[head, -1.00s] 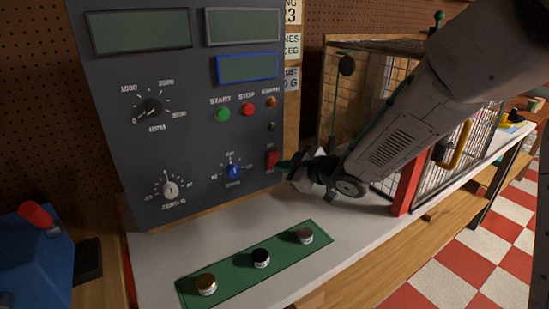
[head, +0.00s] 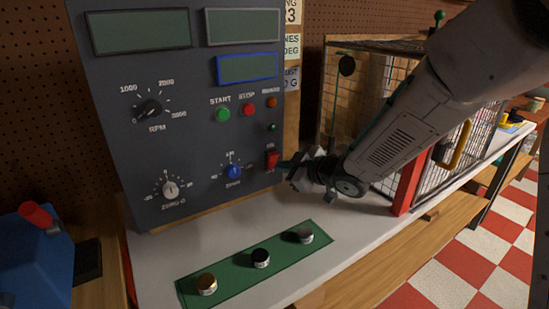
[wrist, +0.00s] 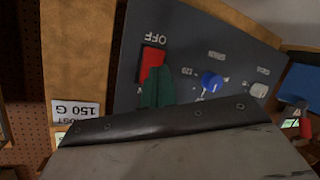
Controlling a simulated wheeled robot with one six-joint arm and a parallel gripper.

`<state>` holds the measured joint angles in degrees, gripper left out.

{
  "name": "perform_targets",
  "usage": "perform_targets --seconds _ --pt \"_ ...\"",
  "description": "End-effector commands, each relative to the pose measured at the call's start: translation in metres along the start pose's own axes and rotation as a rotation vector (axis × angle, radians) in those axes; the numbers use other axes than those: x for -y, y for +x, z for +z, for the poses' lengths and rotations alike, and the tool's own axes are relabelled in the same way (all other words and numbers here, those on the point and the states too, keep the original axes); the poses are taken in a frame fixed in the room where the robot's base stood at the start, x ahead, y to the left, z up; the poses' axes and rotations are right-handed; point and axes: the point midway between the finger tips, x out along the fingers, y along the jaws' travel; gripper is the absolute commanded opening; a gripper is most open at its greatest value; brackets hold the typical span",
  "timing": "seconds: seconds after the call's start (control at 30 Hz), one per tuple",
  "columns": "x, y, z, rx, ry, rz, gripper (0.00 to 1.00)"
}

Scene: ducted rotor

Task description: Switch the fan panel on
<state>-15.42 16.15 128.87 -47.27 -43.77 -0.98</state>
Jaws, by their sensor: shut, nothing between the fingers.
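The dark grey fan panel (head: 195,110) stands upright at the back of the bench. Its red rocker switch (head: 272,160) sits near the lower right edge. In the wrist view the red switch (wrist: 151,60) is beside the word OFF, and its lower part is hidden by my green fingertips. My gripper (head: 284,163) is shut and empty, its tips right at the switch from the right; they also show in the wrist view (wrist: 157,88). I cannot tell whether they touch it. The panel's displays (head: 248,68) are blank.
Start (head: 223,115) and stop (head: 248,110) buttons and several knobs share the panel. A green strip (head: 222,281) with three small weights lies in front. A mesh cage (head: 385,60) with a red post (head: 411,182) stands right. A blue box (head: 35,265) is at left.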

Motion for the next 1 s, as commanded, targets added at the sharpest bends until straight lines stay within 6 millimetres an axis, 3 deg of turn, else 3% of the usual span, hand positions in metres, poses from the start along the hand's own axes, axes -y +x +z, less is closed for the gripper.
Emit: perform_targets --seconds 1.0 --pt "-0.0058 0.0075 -0.0055 0.0 0.0 0.0 0.0"
